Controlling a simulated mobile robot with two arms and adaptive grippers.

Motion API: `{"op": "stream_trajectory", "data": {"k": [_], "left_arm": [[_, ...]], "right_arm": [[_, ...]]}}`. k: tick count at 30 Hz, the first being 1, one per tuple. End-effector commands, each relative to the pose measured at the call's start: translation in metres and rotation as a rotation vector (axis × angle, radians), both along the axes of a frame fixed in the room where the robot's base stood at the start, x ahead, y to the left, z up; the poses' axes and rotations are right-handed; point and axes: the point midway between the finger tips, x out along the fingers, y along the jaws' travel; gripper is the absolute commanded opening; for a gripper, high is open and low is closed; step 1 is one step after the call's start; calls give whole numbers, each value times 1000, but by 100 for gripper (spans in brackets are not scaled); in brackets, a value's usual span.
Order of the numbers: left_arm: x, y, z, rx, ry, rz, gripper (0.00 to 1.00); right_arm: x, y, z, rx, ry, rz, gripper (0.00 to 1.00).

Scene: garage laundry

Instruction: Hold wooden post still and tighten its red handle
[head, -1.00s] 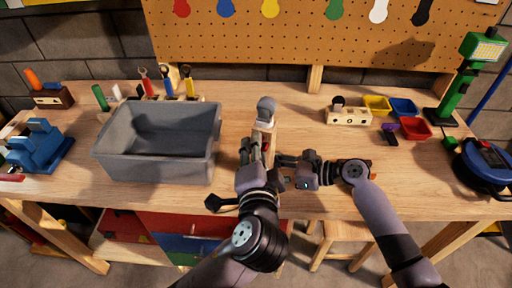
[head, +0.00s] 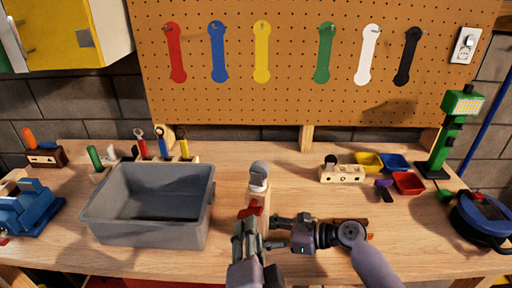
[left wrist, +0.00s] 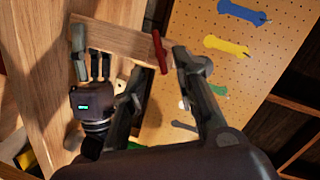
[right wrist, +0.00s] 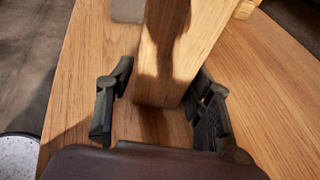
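The wooden post (head: 258,198) stands upright on the bench and has a grey rounded top (head: 259,173). Its red handle (head: 249,211) is on the near side, and the handle also shows in the left wrist view (left wrist: 160,52). My left gripper (head: 250,226) is just in front of the handle. In the left wrist view its fingers (left wrist: 158,72) are apart, with the handle between or just beyond the tips. My right gripper (head: 277,232) is low at the post. In the right wrist view its fingers (right wrist: 162,88) stand open on either side of the post (right wrist: 165,60), with small gaps.
A grey bin (head: 150,220) stands left of the post. A tool rack (head: 165,150) is behind it. Small coloured trays (head: 368,162), a green lamp (head: 450,130) and a blue reel (head: 482,220) are on the right.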

Motion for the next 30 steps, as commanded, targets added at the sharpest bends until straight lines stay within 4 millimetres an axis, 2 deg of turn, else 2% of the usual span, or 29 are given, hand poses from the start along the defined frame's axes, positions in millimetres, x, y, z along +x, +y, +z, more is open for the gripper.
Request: {"op": "stream_trajectory", "data": {"k": [6, 17, 20, 30], "left_arm": [[0, 0, 0, 0, 0, 0, 28], [0, 0, 0, 0, 0, 0, 28], [0, 0, 0, 0, 0, 0, 28], [0, 0, 0, 0, 0, 0, 28]], "right_arm": [[1, 0, 1, 1, -3, 0, 63], [0, -5, 3, 1, -3, -2, 63], [-4, -17, 6, -1, -4, -2, 63], [-24, -82, 26, -3, -2, -3, 63]]}}
